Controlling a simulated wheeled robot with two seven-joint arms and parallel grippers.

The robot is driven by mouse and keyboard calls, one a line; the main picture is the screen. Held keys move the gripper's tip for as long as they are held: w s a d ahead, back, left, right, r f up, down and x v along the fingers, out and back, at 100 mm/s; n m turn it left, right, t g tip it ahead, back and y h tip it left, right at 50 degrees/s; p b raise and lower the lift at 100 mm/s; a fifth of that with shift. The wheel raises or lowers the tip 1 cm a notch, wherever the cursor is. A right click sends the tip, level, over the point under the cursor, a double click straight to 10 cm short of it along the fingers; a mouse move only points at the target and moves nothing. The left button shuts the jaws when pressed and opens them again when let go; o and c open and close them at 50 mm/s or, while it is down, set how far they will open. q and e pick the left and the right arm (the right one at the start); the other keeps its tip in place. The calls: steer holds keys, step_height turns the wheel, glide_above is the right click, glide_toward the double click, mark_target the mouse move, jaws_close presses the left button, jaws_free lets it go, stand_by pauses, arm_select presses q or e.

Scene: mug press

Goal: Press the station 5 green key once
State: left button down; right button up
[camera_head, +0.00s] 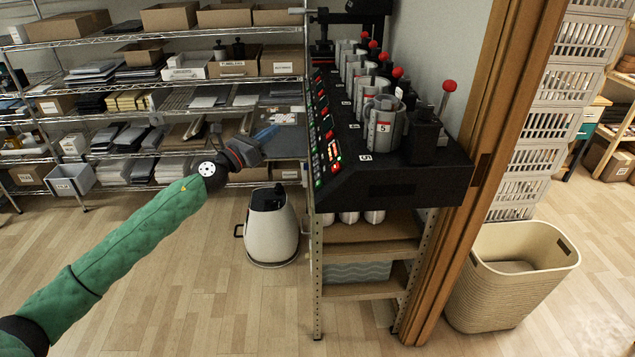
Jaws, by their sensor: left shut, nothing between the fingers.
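The black mug press (415,185) stands on a shelf rack, with a row of stations running away from me. Station 5 is the nearest, marked by a white 5 label (367,156) and a grey mug press clamp (383,128) tagged 5. Its control panel (327,160) on the left sloping face has a lit red-orange display (333,150) and small green and red spots. The station 5 green key (336,168) seems to be a small green spot below the display, too small to be sure. My left gripper (268,134) is shut and empty, left of the panel and apart from it. My right gripper is not in view.
Wire shelves (150,100) with boxes and stacks fill the back left. A white bin-like container (271,228) stands on the floor left of the press rack. A wooden post (470,190) and a woven basket (512,275) are on the right. The floor at front left is clear.

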mark_target(319, 184)
arm_select(q)
step_height(319, 184, down, 7)
steer(key=s+d+m+g, duration=0.2)
steer(key=m+g, duration=0.4)
steer(key=m, duration=0.3)
steer(key=shift+s, duration=0.4)
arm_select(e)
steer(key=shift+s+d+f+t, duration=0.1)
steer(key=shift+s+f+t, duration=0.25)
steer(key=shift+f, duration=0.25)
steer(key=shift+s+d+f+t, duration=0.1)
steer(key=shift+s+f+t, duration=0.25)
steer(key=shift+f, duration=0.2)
arm_select(q)
steer(key=shift+d+f, duration=0.15)
steer(key=shift+f, duration=0.05)
steer(key=d+f, duration=0.5)
steer(key=d, duration=0.1)
steer(key=shift+d+f, duration=0.15)
steer(key=shift+f, duration=0.25)
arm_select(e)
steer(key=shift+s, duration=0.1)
